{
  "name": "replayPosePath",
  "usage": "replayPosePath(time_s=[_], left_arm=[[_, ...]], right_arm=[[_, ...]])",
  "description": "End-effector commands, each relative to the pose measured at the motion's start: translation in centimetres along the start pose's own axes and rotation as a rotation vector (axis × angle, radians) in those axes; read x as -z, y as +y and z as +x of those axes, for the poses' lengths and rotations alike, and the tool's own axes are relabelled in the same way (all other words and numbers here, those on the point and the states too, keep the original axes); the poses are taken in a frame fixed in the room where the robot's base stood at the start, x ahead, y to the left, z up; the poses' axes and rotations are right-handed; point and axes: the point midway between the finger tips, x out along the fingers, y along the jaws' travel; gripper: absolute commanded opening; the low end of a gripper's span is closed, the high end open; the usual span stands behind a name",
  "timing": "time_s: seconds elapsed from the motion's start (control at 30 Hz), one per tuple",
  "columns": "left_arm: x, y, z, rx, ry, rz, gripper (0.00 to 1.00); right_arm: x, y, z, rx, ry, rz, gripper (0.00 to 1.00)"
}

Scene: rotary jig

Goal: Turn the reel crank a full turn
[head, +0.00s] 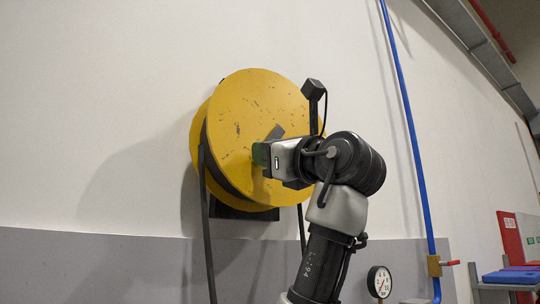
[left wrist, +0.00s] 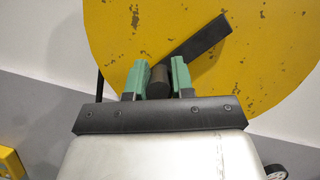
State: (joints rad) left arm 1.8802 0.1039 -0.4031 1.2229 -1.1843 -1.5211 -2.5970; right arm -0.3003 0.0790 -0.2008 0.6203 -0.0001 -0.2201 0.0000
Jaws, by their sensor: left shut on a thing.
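The yellow reel (head: 250,120) is mounted on the wall, and its scuffed round face also fills the top of the left wrist view (left wrist: 160,40). A dark crank arm (left wrist: 200,42) runs across the reel's face, slanting up to the right in the left wrist view. The crank's dark round handle (left wrist: 158,82) sits at its lower end. My left gripper (head: 262,154) is in front of the reel; its green fingers (left wrist: 159,80) are shut around the handle, one on each side. In the head view my gripper hides the handle and part of the crank. My right gripper is not in view.
A dark hose (head: 207,230) hangs from the reel. A blue pipe (head: 405,110) with a red-handled valve (head: 437,265) runs down the wall to the right. A pressure gauge (head: 379,281) is low beside my arm. Blue and red items (head: 512,275) lie at the far right.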

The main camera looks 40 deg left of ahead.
Motion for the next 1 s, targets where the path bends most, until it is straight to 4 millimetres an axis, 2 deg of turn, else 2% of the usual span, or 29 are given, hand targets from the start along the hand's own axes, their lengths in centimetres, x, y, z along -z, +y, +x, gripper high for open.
replayPosePath(time_s=[0.17, 0.2, 0.33, 0.67, 0.77, 1.0], left_arm=[[0.0, 0.0, 0.0, 0.000, 0.001, -0.001, 0.00], [0.0, 0.0, 0.0, 0.000, 0.001, -0.001, 0.29], [0.0, 0.0, 0.0, 0.000, 0.001, -0.002, 0.48], [0.1, 0.0, -0.4, 0.001, 0.000, -0.002, 0.48], [0.2, 0.1, -1.7, 0.002, 0.001, -0.003, 0.48], [0.3, 0.1, -6.6, 0.004, 0.000, -0.002, 0.48]], right_arm=[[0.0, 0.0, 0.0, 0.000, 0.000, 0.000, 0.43], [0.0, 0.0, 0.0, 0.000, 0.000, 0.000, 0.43], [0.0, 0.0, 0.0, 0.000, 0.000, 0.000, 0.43], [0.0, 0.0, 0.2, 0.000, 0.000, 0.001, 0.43], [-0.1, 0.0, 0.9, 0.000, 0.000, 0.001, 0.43], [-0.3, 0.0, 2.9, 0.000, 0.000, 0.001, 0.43]])
